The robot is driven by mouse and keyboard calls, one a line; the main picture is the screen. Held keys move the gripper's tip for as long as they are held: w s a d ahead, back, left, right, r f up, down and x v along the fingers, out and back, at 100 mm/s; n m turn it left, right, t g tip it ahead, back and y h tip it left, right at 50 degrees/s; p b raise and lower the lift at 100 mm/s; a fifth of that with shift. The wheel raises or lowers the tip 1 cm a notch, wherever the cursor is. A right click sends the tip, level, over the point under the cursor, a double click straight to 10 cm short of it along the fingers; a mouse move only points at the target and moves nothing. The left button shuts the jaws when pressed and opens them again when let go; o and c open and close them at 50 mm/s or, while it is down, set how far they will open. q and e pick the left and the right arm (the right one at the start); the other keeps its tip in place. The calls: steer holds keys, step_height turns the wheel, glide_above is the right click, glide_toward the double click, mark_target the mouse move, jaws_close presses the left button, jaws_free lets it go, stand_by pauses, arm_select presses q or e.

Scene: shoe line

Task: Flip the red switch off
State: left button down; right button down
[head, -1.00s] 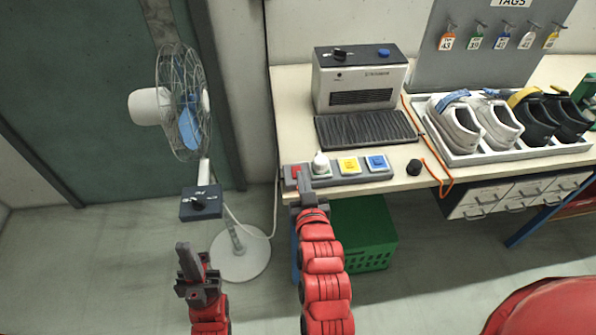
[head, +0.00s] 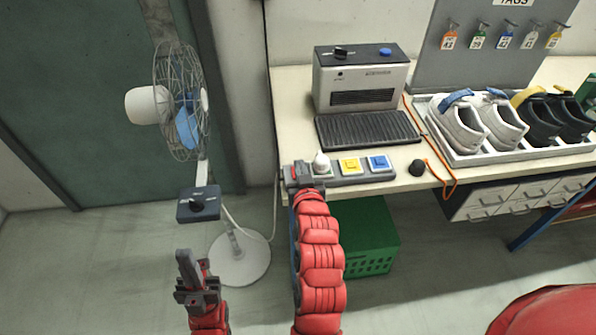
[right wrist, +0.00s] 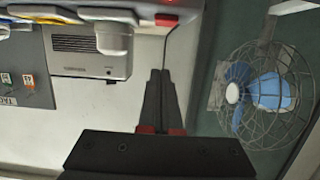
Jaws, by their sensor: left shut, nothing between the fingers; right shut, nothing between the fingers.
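The red switch (head: 294,173) is at the left end of the grey control strip on the bench's front edge, partly hidden by my right gripper in the head view. It shows as a small red patch at the top of the right wrist view (right wrist: 166,19). I cannot tell its on or off position. My right gripper (head: 301,171) is shut and empty, right at the switch in the head view; whether it touches is unclear. Its closed fingers (right wrist: 160,76) point toward the strip in the wrist view. My left gripper (head: 185,255) is shut and empty, low over the floor.
The strip also bears a white knob (head: 321,163), a yellow button (head: 350,165) and a blue button (head: 379,163). A grey machine (head: 360,82) stands behind. A caged fan (head: 183,115) stands left of the bench. A green crate (head: 370,250) is below.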

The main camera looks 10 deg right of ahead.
steer(key=x, duration=0.3)
steer(key=f, duration=0.1)
steer(key=f+p, duration=0.1)
steer(key=shift+w+f, duration=0.25)
steer(key=shift+f, duration=0.9)
steer(key=shift+g+p, duration=0.4)
steer(key=shift+p, duration=0.3)
steer(key=shift+f, duration=0.2)
steer(key=shift+w, duration=0.1)
steer(key=shift+w+r+b, duration=0.35)
steer(key=shift+w, duration=0.3)
